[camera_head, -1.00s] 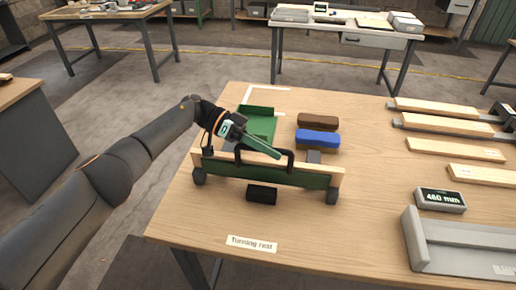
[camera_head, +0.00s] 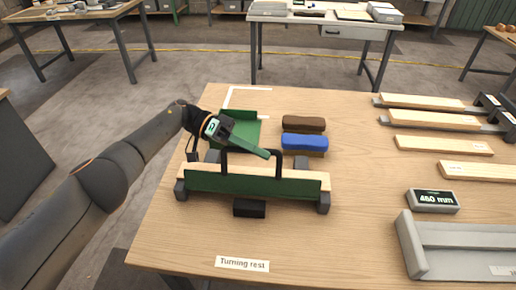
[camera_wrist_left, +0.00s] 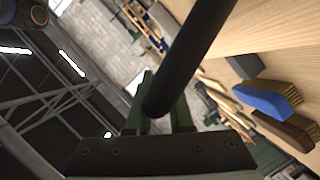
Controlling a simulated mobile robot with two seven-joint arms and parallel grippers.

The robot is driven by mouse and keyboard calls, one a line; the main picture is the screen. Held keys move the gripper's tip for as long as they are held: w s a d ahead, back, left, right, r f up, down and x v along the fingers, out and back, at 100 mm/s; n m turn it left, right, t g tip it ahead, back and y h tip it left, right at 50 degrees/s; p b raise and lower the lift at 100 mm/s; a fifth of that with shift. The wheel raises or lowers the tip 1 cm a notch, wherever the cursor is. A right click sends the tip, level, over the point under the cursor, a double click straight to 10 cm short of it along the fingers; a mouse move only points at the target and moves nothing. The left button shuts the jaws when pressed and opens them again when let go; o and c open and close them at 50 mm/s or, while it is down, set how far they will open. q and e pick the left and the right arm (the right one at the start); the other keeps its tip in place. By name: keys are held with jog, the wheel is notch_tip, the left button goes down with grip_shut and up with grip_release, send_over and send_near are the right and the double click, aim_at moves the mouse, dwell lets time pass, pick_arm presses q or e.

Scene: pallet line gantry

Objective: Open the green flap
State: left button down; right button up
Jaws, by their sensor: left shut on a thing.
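The long green flap (camera_head: 250,187) is a panel along the front of the low rest on the table. It stands roughly upright in front of a pale wooden board (camera_head: 314,176). A black U-shaped handle (camera_head: 278,168) rises over the top of it. My left gripper (camera_head: 266,154) reaches in from the left and is shut on the handle's top bar. In the left wrist view the dark bar (camera_wrist_left: 190,60) passes between my green fingers (camera_wrist_left: 166,112). My right gripper is not in view.
A blue brush (camera_head: 304,142) and a brown brush (camera_head: 303,123) lie behind the rest. A green tray (camera_head: 238,114) is behind my gripper. A black block (camera_head: 249,208) sits in front of the flap. Wooden boards (camera_head: 443,145), a display (camera_head: 433,200) and a grey channel (camera_head: 455,245) occupy the right.

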pick_arm(q)
jog(key=shift+f, duration=0.1)
dwell(0.4)
jog(key=c, duration=1.1)
grip_release()
jog(key=shift+a, duration=0.1)
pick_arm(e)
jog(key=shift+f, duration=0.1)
pick_arm(q)
jog(key=shift+w+a+b, duration=0.2)
jog(key=shift+a+b, duration=0.1)
jog(key=shift+b, duration=0.1)
jog(key=b+v, duration=0.6)
jog(key=b, duration=0.5)
jog(key=shift+a, duration=0.35)
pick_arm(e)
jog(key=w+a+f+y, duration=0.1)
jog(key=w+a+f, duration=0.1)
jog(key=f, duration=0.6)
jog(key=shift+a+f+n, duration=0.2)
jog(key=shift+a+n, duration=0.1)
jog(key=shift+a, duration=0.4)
pick_arm(q)
jog(key=shift+r, duration=0.2)
